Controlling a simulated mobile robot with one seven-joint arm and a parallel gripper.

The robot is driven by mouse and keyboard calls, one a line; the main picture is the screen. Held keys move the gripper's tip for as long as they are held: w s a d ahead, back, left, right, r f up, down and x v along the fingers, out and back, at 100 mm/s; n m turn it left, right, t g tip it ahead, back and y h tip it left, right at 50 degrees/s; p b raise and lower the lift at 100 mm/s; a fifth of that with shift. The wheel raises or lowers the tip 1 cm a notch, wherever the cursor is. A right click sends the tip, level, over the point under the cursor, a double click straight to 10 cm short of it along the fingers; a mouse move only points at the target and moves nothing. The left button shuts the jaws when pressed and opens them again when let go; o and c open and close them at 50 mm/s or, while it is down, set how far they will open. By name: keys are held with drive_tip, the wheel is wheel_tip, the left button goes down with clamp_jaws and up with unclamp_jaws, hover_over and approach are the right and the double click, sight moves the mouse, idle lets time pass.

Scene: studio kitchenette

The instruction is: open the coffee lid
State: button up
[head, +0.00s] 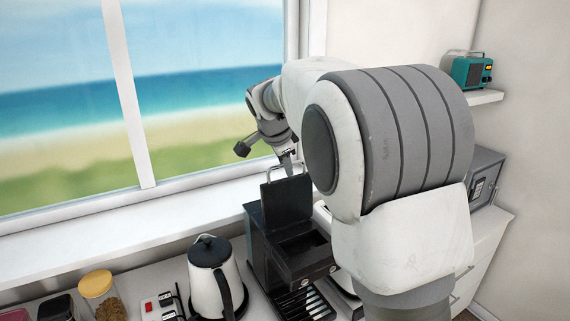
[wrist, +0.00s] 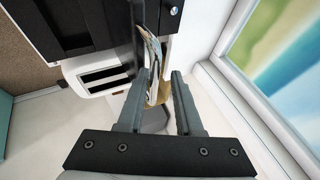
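The black coffee machine (head: 290,265) stands on the counter below the window. Its lid (head: 287,201) is raised and stands nearly upright at the back, with the top compartment open in front of it. A metal handle (head: 270,172) is on the lid's upper edge. My gripper (head: 287,165) is at this handle, partly hidden by its own wrist. In the wrist view my gripper (wrist: 160,75) has its fingers apart, and the shiny handle (wrist: 152,55) reaches to the space between the fingertips. I cannot tell whether either finger touches it.
A white kettle (head: 212,275) stands left of the machine. A jar with a yellow lid (head: 97,284) is further left. A white toaster (wrist: 100,82) is beside the machine. The window (head: 200,90) is close behind my gripper. A teal radio (head: 470,72) sits on a shelf.

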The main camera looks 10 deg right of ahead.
drive_tip(key=shift+s+f, duration=0.1)
drive_tip(key=shift+f, duration=0.25)
drive_tip(key=shift+s+r, duration=0.1)
drive_tip(key=b+v, duration=0.2)
drive_tip(key=v, duration=1.5)
drive_tip(key=shift+r, duration=0.35)
drive_tip(key=shift+a, duration=0.1)
